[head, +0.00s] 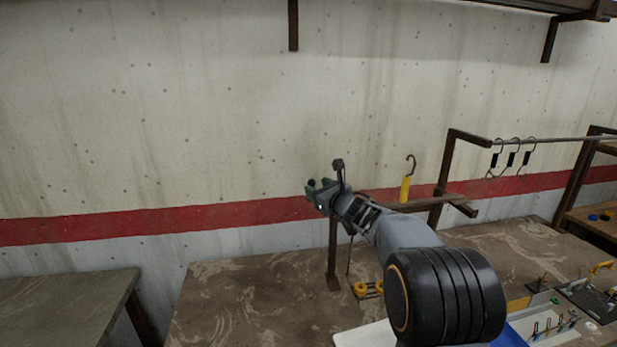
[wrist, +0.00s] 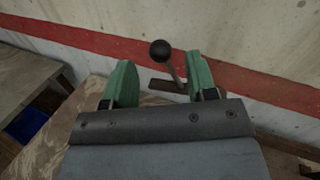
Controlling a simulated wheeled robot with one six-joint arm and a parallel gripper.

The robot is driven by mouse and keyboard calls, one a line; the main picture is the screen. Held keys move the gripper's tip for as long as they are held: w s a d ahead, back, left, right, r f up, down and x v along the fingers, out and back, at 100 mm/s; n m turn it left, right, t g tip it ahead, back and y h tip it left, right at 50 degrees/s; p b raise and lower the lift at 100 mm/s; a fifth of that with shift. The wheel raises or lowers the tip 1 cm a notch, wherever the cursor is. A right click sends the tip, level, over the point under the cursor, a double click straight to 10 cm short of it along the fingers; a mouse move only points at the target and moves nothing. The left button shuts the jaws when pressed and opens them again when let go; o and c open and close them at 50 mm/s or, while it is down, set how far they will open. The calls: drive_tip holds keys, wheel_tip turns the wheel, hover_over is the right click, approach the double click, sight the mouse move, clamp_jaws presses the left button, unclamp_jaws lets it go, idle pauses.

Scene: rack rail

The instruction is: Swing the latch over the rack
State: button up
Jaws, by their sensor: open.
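The latch (wrist: 161,52) is a lever with a round black knob on a thin stem. In the wrist view it rises beyond and between the two green fingers of my gripper (wrist: 160,72), which is open, with no contact to be made out. In the head view the black knob (head: 337,163) stands upright beside my gripper (head: 318,189), whose fingers partly hide the lever's lower part. The rack (head: 420,203) is a brown metal bar on posts, to the right of the knob. A hook with a yellow handle (head: 405,189) stands at this bar.
Several black-handled hooks (head: 511,158) hang from a rail (head: 555,140) at the right. Yellow round pieces (head: 361,289) lie on the worn worktop (head: 240,300) below my arm. Small tools and trays crowd the lower right. The worktop's left part is clear.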

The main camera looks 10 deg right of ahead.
drive_tip(key=shift+p+x, duration=1.05)
drive_tip(key=shift+x, duration=1.8)
clamp_jaws()
